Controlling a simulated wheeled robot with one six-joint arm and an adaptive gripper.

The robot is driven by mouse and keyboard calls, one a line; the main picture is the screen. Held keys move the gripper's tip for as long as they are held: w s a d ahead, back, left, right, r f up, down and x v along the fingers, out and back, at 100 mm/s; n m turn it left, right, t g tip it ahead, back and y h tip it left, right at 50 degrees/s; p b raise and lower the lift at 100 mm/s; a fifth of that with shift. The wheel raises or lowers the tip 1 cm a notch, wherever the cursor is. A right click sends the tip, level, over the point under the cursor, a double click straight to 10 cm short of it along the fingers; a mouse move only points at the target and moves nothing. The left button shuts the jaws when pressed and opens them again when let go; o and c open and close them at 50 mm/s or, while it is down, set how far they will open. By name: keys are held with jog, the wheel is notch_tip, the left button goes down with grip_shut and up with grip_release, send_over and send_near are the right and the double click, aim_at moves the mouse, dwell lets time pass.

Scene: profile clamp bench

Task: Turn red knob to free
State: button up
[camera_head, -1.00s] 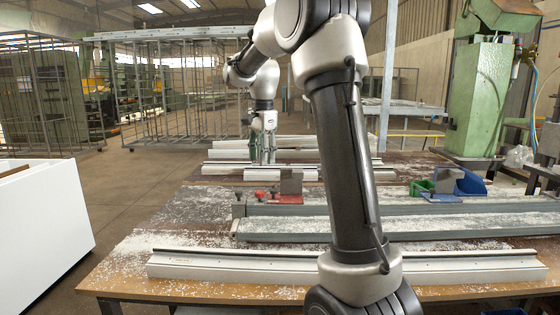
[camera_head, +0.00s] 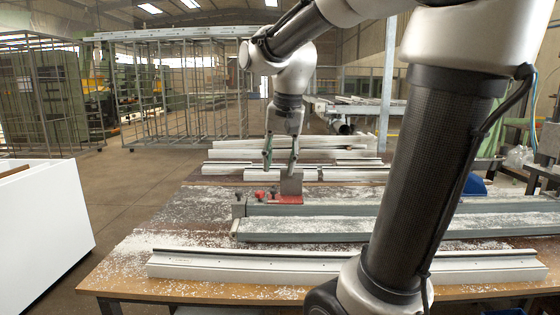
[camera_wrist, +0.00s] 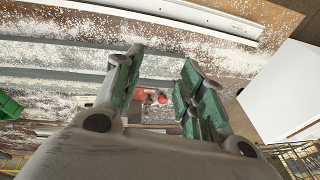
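The red knob (camera_head: 260,194) is small and sits at the left of a red clamp base (camera_head: 290,199) with an upright grey block (camera_head: 291,184), on the grey rail of the bench. In the wrist view, the red knob (camera_wrist: 162,98) shows between my fingers, with more red clamp parts to its left. My gripper (camera_head: 280,167) is open and empty, pointing down above the clamp, apart from the knob. Its two green-padded fingers also spread wide in the wrist view (camera_wrist: 161,62). Which way the knob is turned is too small to tell.
A long white profile (camera_head: 230,264) lies along the bench's front edge, and more white profiles (camera_head: 235,169) lie at the back. Grey rails (camera_head: 330,228) cross the middle, dusted with white shavings. A blue bin (camera_head: 474,185) is partly hidden by my arm. A green bin (camera_wrist: 9,107) shows in the wrist view.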

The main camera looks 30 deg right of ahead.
jog(key=shift+f, duration=0.1)
jog(key=n+t+h, duration=0.2)
jog(key=n, duration=0.1)
send_near(260, 192)
jog(key=w+f, duration=0.1)
jog(key=x, duration=0.7)
jog(key=shift+w+d+f, duration=0.1)
jog(key=shift+d+f, duration=0.05)
jog(key=shift+f, duration=0.2)
jog(key=shift+c, duration=0.6)
jog(key=shift+g, duration=0.3)
jog(key=c, duration=0.6)
